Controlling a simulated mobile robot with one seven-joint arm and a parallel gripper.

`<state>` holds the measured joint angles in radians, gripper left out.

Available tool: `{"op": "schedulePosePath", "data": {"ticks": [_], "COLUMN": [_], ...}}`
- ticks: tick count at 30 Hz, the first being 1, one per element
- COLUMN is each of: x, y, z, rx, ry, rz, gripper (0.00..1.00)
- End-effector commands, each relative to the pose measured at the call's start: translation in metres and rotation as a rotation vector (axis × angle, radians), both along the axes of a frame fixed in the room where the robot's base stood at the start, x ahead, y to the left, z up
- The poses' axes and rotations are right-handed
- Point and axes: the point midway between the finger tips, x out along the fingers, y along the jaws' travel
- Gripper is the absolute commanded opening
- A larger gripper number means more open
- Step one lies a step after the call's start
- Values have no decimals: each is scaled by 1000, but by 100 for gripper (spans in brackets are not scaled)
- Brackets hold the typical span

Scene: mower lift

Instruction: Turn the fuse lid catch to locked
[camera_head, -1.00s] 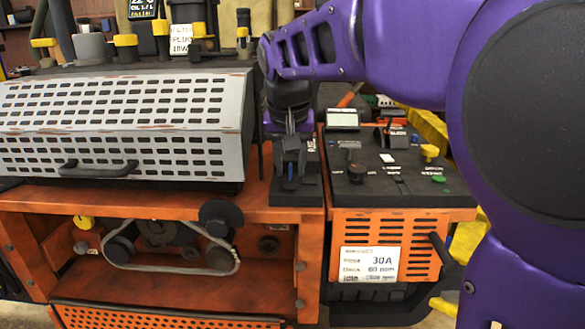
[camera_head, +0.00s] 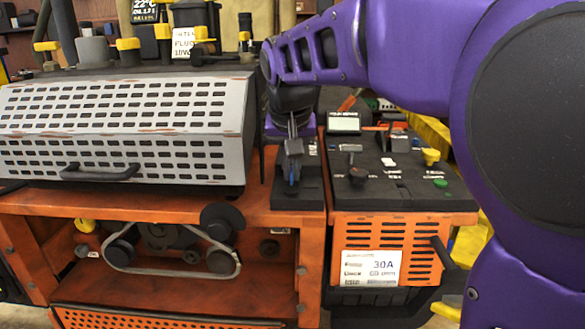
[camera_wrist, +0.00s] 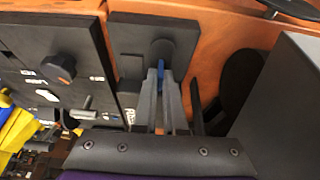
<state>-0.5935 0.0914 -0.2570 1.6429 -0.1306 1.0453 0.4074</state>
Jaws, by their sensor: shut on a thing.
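The catch shows as a narrow blue piece (camera_wrist: 162,72) by a dark round knob (camera_wrist: 163,49) on a black plate in the wrist view. My gripper (camera_wrist: 161,76) is shut on the blue piece, with one finger on each side of it. In the head view my gripper (camera_head: 292,170) points down at the small black panel (camera_head: 290,198) on the orange deck, left of the wider control panel. The fingers hide most of the catch, and its exact turn angle and any lock mark cannot be read.
A perforated grey cover (camera_head: 120,130) with a handle stands left of the gripper. A belt on pulleys (camera_head: 165,271) lies below the deck.

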Motion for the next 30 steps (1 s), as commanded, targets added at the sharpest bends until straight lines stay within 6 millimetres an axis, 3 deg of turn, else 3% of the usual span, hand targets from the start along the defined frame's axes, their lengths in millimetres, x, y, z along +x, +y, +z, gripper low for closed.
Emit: {"op": "schedulePosePath", "data": {"ticks": [11, 30], "x": [1, 2], "y": [-2, -4], "z": [2, 1], "rx": [2, 2], "ry": [-1, -1], "rz": [191, 793], "gripper": [0, 0]}}
